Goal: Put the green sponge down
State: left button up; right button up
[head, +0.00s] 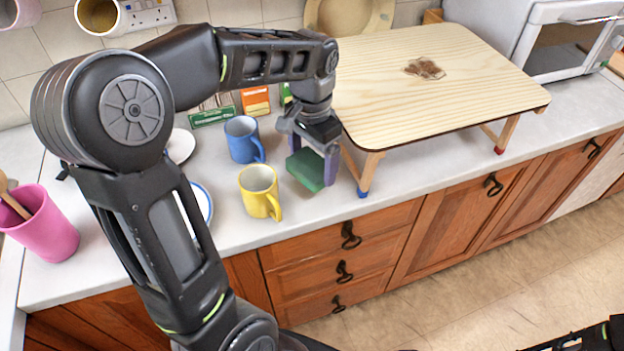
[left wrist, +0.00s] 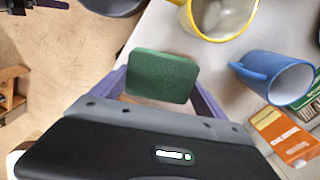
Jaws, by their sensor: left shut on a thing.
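The green sponge (head: 308,170) is between the fingers of my left gripper (head: 315,166), which is shut on it. In the head view it is beside the yellow mug, near the front edge of the white counter (head: 240,228). I cannot tell whether the sponge touches the counter. In the left wrist view the sponge (left wrist: 162,77) sits between the two purple fingers. My right gripper does not show clearly; only a bit of dark arm is at the lower right of the head view.
A yellow mug (head: 260,191) and a blue mug (head: 243,139) stand left of the sponge. A wooden folding table (head: 440,75) stands on the counter to the right, its near leg close to the gripper. A pink pot (head: 45,228) is at far left. Boxes (head: 255,101) stand behind.

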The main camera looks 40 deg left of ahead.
pick_arm(q)
notch_tip(320, 180, down, 2)
jog(key=shift+f, duration=0.25)
notch_tip(320, 180, down, 3)
jog(key=shift+f+p, duration=0.1)
jog(key=shift+p, duration=0.25)
jog(key=shift+f, duration=0.25)
jog(key=shift+f, duration=0.15)
jog(key=o, duration=1.3)
